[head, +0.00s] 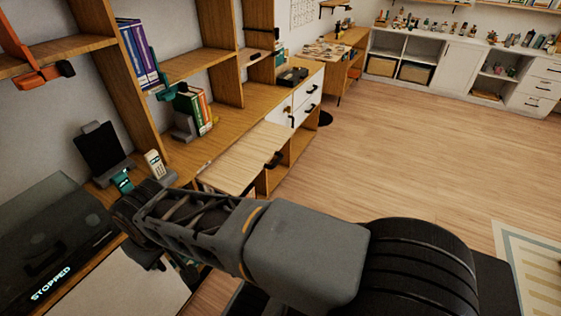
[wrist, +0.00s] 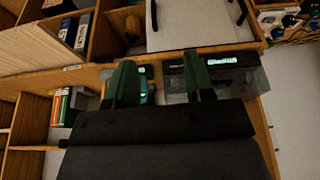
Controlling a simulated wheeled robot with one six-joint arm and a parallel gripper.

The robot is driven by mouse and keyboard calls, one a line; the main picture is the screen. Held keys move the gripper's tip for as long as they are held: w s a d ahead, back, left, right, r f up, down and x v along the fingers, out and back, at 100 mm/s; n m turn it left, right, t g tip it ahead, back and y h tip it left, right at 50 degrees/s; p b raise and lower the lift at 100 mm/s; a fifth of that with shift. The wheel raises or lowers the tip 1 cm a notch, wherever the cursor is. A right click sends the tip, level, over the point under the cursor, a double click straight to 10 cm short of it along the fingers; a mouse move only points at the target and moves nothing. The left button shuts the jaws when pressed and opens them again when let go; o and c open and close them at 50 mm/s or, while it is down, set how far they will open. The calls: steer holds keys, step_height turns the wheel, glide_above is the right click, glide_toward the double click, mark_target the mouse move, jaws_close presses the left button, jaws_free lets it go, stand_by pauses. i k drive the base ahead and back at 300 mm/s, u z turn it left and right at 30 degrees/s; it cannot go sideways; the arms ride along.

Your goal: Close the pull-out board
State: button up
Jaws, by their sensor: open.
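In the head view my arm hides most of the gripper and part of the board's near side.
A dark machine reading STOPPED (head: 50,245) stands at lower left, with a pale panel (head: 130,285) by it. A cordless phone (head: 155,163), a dark tablet on a stand (head: 104,148) and books (head: 195,107) are on the counter. The floor (head: 420,140) beyond is clear.

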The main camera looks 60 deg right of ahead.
mark_target(234, 169)
steer(key=z, duration=1.95)
steer(key=k, duration=0.55)
steer(key=u, duration=0.4)
steer(key=i, duration=1.35)
steer(key=z, duration=0.55)
